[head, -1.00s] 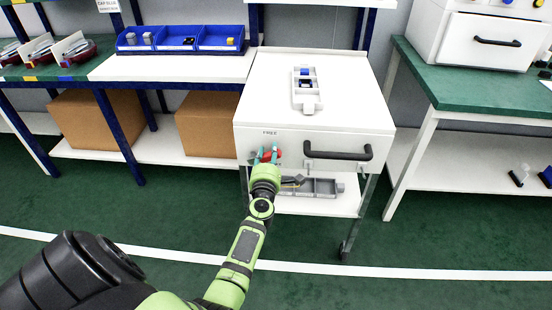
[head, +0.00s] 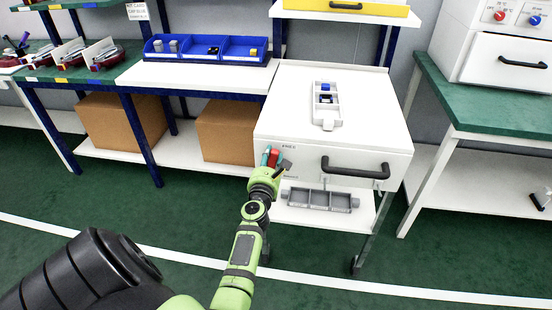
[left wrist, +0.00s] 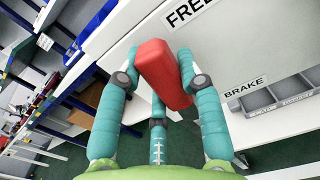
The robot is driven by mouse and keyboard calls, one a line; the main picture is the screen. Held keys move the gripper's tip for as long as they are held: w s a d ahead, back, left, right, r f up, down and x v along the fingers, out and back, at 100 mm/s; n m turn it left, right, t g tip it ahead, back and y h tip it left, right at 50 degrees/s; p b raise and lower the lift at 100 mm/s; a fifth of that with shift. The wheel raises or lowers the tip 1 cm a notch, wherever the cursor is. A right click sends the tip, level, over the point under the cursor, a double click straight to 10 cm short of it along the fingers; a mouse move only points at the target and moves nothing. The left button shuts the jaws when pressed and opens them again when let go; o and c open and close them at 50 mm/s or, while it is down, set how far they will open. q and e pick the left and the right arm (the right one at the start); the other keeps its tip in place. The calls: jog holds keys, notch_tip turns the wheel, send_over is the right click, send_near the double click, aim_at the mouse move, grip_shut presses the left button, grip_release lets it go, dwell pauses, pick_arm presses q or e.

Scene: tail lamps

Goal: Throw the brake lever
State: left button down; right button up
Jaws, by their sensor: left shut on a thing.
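The red lever (head: 274,156) is on the left of the front of a white cart (head: 300,95). My left gripper (head: 272,162) reaches it from the front and is shut on it. In the left wrist view, the red lever (left wrist: 160,72) sits between the teal fingers of my left gripper (left wrist: 158,65). A FREE label (left wrist: 188,10) is above and right of the lever there, and a BRAKE label (left wrist: 245,87) is lower right. The lever's mount is hidden. My right gripper is not in view.
A black handle (head: 355,168) sticks out from the cart front, right of the lever. A grey tray (head: 318,200) is on the cart's lower shelf. A grey holder (head: 327,112) lies on the cart top. A workbench with blue bins (head: 208,48) stands left; floor in front is open.

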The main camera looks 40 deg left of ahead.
pick_arm(q)
jog(key=shift+s+a+n, duration=0.3)
jog(key=shift+a+n, duration=0.2)
jog(key=shift+n, duration=0.5)
jog(key=c, duration=0.8)
grip_release()
jog(key=shift+s, duration=0.1)
jog(key=v, duration=1.2)
